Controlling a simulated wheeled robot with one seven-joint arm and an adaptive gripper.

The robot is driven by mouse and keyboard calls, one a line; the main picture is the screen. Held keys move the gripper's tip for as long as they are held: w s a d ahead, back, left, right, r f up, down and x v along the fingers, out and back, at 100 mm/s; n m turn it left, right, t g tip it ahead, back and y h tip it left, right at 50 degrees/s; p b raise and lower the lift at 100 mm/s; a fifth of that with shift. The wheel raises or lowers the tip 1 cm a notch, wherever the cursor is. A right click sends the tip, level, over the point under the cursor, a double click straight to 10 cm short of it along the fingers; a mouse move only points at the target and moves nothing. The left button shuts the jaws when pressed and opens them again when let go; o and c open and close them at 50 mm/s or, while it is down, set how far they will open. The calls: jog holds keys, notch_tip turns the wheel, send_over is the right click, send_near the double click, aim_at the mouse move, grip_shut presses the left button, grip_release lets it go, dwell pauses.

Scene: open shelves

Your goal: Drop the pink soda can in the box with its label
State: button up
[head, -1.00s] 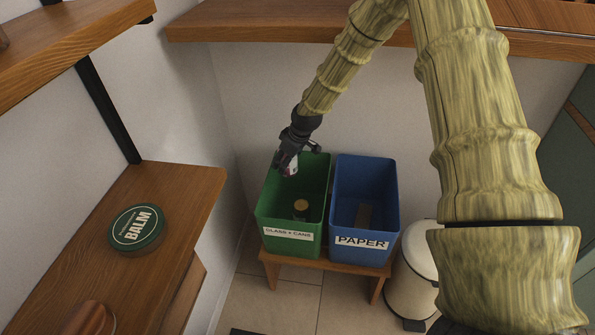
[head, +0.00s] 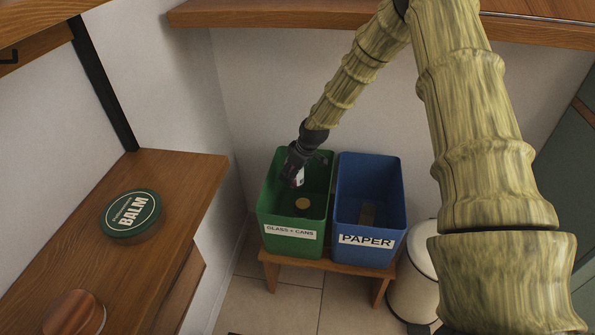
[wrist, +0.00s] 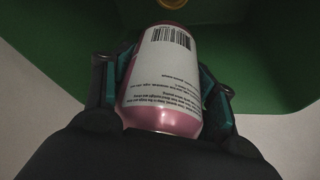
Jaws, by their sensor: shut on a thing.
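The pink soda can (wrist: 162,85) with a white text-and-barcode label lies between the fingers of my gripper (wrist: 162,92) in the wrist view, and the gripper is shut on it. In the head view my gripper (head: 297,172) points down at the mouth of the green box (head: 266,215), which is labelled "GLASS + CANS". The can (head: 299,178) shows only in small part below the fingers there. The blue box (head: 371,256) beside it is labelled "PAPER".
A round item with a tan top (head: 302,203) sits in the green box. A wooden stool (head: 330,267) bears both boxes. A cream bin (head: 413,290) stands at right. A wooden shelf (head: 185,185) with a green balm tin (head: 131,214) is at left.

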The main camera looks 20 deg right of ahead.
jog(key=shift+a+f, duration=0.1)
jog(key=shift+f, duration=0.1)
jog(key=o, duration=0.8)
jog(key=shift+r, duration=0.15)
jog(key=v, duration=1.1)
jog(key=shift+s+d+r, duration=0.2)
jog(key=shift+r, duration=0.15)
jog(key=shift+a, duration=0.1)
